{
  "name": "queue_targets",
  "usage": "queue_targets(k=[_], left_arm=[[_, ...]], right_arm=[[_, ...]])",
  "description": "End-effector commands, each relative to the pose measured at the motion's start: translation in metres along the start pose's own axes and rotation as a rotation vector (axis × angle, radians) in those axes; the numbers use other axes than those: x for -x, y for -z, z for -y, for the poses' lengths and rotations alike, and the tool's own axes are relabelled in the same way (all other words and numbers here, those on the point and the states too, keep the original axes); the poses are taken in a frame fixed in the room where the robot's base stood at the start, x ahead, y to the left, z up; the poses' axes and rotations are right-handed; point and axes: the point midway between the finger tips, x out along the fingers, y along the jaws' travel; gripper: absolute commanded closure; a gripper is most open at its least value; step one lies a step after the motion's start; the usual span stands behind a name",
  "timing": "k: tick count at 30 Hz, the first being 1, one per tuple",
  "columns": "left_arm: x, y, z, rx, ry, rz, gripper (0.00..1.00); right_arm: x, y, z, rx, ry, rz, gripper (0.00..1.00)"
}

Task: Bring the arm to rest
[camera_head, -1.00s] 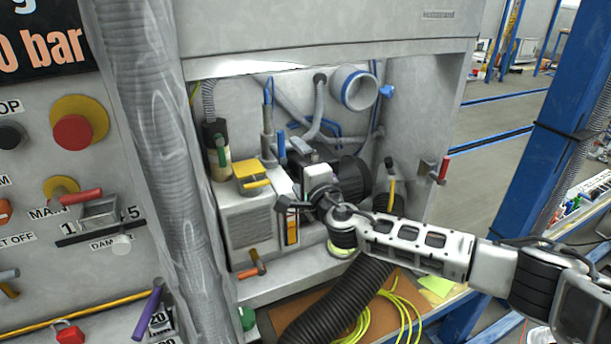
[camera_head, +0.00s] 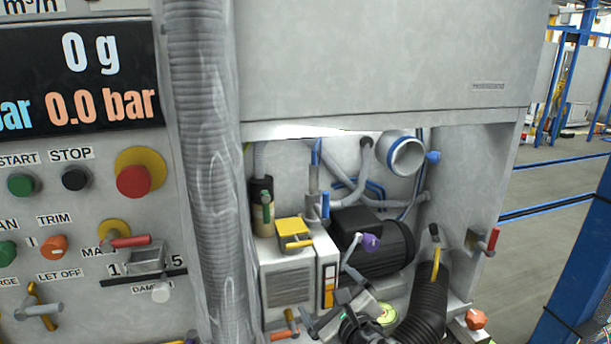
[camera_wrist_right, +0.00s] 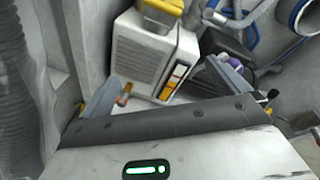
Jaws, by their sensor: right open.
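My right gripper (camera_head: 330,308) shows at the bottom edge of the head view, in front of the open bay of the charging station. Its dark fingers are spread, and I see nothing between them. In the right wrist view the two fingers (camera_wrist_right: 168,92) stand wide apart, with the white box unit (camera_wrist_right: 150,52) beyond them. Most of my right arm is below the head picture. My left gripper is not in view.
The bay holds a white box with a yellow handle (camera_head: 293,230), a purple-knobbed lever (camera_head: 370,243), a black motor (camera_head: 385,250) and a thick black hose (camera_head: 425,305). A ribbed grey hose (camera_head: 203,150) and the button panel (camera_head: 75,215) are left. Open floor (camera_head: 555,180) lies right.

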Motion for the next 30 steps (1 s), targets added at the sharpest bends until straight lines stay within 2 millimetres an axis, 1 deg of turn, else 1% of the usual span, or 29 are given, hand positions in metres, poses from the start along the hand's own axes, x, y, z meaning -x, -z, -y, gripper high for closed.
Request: queue_targets(k=[1,2,3,5,6,8,9,11,12,14,15,17,18,19,21,24,27,30], left_arm=[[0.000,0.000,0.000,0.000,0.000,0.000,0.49],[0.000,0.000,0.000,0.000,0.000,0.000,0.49],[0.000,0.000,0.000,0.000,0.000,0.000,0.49],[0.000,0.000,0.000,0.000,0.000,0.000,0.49],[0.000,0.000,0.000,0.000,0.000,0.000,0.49],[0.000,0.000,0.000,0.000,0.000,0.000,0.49],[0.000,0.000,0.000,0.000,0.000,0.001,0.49],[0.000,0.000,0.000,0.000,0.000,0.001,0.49],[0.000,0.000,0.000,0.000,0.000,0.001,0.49],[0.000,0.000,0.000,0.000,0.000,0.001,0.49],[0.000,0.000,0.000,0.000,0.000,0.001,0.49],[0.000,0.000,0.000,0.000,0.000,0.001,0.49],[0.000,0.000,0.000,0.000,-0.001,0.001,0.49],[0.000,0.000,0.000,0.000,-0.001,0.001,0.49],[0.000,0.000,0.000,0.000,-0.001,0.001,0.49],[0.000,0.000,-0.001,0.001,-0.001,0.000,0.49],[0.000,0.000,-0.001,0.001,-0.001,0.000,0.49],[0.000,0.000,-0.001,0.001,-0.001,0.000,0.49]], right_arm=[[0.013,0.012,-0.025,-0.265,-0.039,-0.036,0.00],[0.019,0.018,-0.036,-0.422,-0.054,-0.056,0.00],[0.028,0.025,-0.049,-0.630,-0.066,-0.087,0.00],[0.043,0.037,-0.067,-0.942,-0.073,-0.137,0.00],[0.053,0.045,-0.078,-1.149,-0.068,-0.173,0.00],[0.070,0.057,-0.091,-1.457,-0.045,-0.225,0.00],[0.081,0.067,-0.099,-1.659,-0.017,-0.260,0.00],[0.100,0.081,-0.109,-1.962,0.039,-0.308,0.00],[0.113,0.091,-0.114,-2.161,0.090,-0.334,0.00],[0.133,0.108,-0.120,-2.451,0.184,-0.361,0.00],[0.148,0.119,-0.123,-2.636,0.260,-0.371,0.00],[0.170,0.136,-0.127,-2.892,0.383,-0.365,0.00],[0.184,0.146,-0.128,-3.044,0.469,-0.347,0.00],[0.194,0.154,-0.128,3.015,-0.512,0.317,0.00],[0.215,0.168,-0.129,2.796,-0.562,0.230,0.00],[0.237,0.183,-0.128,2.580,-0.604,0.139,0.00],[0.249,0.190,-0.127,2.470,-0.620,0.091,0.00],[0.252,0.192,-0.126,2.439,-0.622,0.076,0.00]])
